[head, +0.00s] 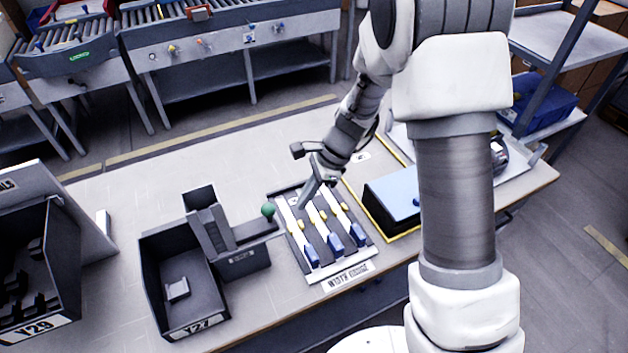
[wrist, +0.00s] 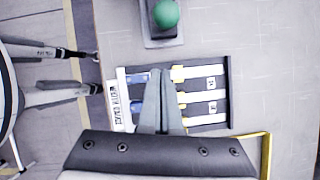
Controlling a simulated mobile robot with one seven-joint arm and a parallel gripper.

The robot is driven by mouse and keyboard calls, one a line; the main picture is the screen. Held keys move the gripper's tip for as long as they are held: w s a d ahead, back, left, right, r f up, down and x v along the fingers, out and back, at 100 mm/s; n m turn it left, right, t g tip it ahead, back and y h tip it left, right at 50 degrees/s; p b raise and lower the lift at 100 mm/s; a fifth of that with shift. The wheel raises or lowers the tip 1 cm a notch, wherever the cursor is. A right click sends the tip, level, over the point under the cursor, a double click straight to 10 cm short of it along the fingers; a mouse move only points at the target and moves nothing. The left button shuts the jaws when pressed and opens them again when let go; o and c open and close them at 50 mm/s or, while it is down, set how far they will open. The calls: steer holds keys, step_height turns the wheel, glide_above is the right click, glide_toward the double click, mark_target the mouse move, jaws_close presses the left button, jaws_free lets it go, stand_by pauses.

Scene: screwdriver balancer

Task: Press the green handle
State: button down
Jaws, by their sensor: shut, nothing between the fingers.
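The green handle is a round green knob (head: 268,210) on the end of a dark grey device (head: 240,263), just left of the screwdriver rack. In the wrist view the knob (wrist: 166,13) is at the top edge, on the device's end (wrist: 164,42). My gripper (head: 302,205) is shut and empty, and points down over the upper part of the rack, right of the knob in the head view. In the wrist view its fingertips (wrist: 159,71) are together over the rack, below the knob and apart from it.
The rack (head: 352,263) holds white strips with blue and yellow parts. A black bin (head: 153,262) stands left of the device. A blue-topped box (head: 395,190) stands right of the rack. Bare table (head: 200,165) lies behind the knob.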

mark_target(273, 214)
steer(key=shift+s+a+p, duration=0.3)
steer(key=shift+a, duration=0.75)
steer(key=shift+s+a+p, duration=0.25)
steer(key=shift+a, duration=0.75)
steer(key=s+a, duration=0.1)
steer(key=a, duration=0.1)
steer(key=s+a, duration=0.1)
steer(key=a, duration=0.1)
steer(key=s+a, duration=0.1)
steer(key=a, duration=0.1)
steer(key=shift+s+a, duration=0.15)
steer(key=shift+a, duration=0.25)
steer(key=d, duration=0.1)
steer(key=w+d, duration=0.1)
steer(key=d+f, duration=0.1)
steer(key=d, duration=0.1)
steer(key=shift+w+d, duration=0.1)
steer(key=shift+w, duration=0.05)
steer(key=v, duration=1)
steer(key=shift+r, duration=0.15)
